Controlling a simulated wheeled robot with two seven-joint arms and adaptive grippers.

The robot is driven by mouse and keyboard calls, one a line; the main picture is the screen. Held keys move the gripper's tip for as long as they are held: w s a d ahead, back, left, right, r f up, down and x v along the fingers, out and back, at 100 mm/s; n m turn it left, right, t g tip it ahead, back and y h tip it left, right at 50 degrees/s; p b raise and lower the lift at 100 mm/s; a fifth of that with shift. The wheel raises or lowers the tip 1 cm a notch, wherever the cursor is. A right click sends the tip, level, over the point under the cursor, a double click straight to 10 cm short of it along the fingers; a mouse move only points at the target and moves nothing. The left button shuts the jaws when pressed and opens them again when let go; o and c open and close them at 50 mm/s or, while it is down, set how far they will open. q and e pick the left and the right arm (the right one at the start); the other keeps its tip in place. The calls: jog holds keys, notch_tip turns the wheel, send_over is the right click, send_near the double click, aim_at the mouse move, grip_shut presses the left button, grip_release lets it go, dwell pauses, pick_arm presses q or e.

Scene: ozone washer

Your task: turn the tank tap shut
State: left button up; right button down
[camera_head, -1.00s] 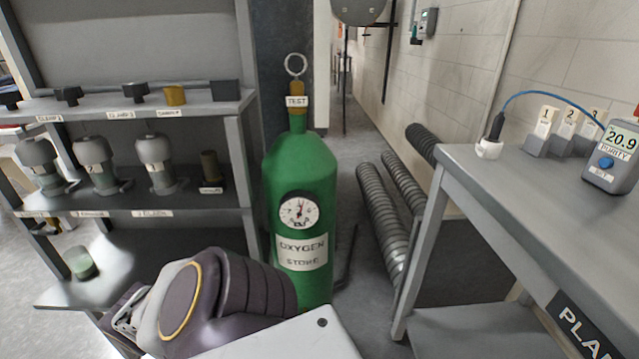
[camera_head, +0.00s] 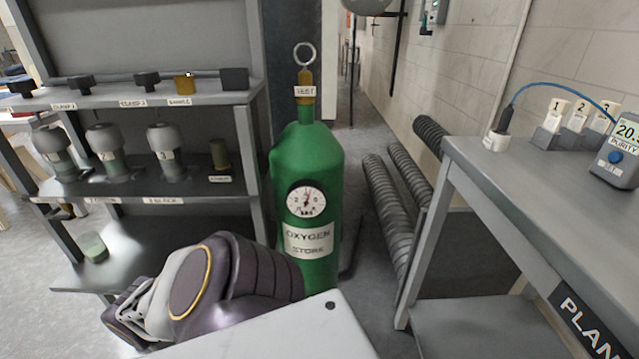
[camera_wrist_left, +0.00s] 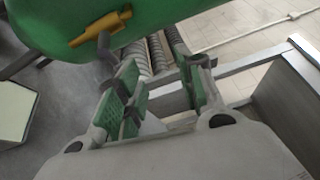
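The green oxygen tank (camera_head: 308,165) stands upright on the floor in the middle of the head view. It has a round gauge (camera_head: 306,200) and a brass neck (camera_head: 305,77) tagged TEST with a ring on top. In the left wrist view the green tank wall (camera_wrist_left: 60,20) fills the upper left. A yellow tap body (camera_wrist_left: 100,28) sticks out of it, with a short grey handle (camera_wrist_left: 106,48) near my finger. My left gripper (camera_wrist_left: 160,68) is open, its green-padded fingers apart with nothing between them; contact with the handle is unclear. My right gripper is out of view.
A grey shelf (camera_head: 170,192) with clamps and several numbered cups stands left of the tank. A grey bench (camera_head: 545,185) with a purity meter (camera_head: 618,150) is at right. Ribbed ducts (camera_head: 385,215) lie along the wall between tank and bench.

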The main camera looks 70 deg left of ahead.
pick_arm(q)
jog(key=f+v, duration=0.1)
jog(key=v, duration=0.8)
jog(key=shift+d+f, duration=0.35)
jog(key=shift+d, duration=0.05)
dwell(1.1)
dwell(0.6)
dwell(0.7)
